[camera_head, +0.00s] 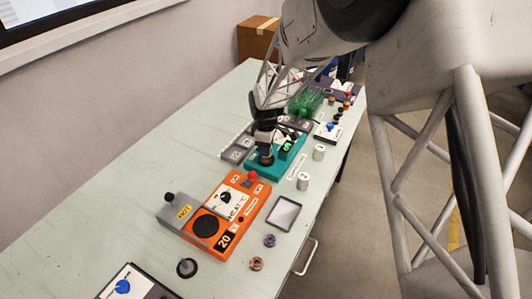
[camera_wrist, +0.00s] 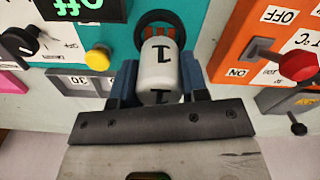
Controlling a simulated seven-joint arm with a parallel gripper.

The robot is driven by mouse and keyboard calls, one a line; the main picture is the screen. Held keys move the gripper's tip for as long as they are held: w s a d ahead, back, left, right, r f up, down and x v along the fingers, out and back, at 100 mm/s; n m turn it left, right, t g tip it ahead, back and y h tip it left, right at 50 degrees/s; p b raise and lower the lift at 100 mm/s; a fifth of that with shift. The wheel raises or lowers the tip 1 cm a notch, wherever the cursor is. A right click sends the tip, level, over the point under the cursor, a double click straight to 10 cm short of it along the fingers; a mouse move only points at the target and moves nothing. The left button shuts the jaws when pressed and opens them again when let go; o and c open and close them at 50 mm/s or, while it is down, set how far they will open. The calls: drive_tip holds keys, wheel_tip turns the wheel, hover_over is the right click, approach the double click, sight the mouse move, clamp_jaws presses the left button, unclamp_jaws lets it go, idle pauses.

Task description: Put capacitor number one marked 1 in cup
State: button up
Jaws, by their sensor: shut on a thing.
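The white capacitor (camera_wrist: 160,74) marked 1 is held between the blue fingers of my gripper (camera_wrist: 158,84) in the wrist view. Just beyond its far end is a dark round cup (camera_wrist: 150,20) with an orange-red inside, on the teal panel (camera_wrist: 208,12). The capacitor overlaps the cup's near rim, so I cannot tell whether it is inside or only above it. In the head view my gripper (camera_head: 266,156) is low over the left end of the teal panel (camera_head: 288,162); the capacitor and cup are not clear there.
Two white cylinders (camera_head: 303,181) (camera_head: 319,152) stand on the table right of the teal panel. An orange panel (camera_head: 250,205) with a red knob (camera_head: 253,176) is close by. A shallow tray (camera_head: 297,207) lies nearer. The table's left side (camera_head: 120,175) is clear.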

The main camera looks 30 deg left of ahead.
drive_tip(key=shift+f, duration=1.5)
drive_tip(key=shift+f, duration=0.15)
drive_tip(key=o, duration=0.9)
drive_tip(key=shift+o, duration=0.2)
wheel_tip(320, 180, up, 12)
drive_tip(key=shift+r, duration=0.1)
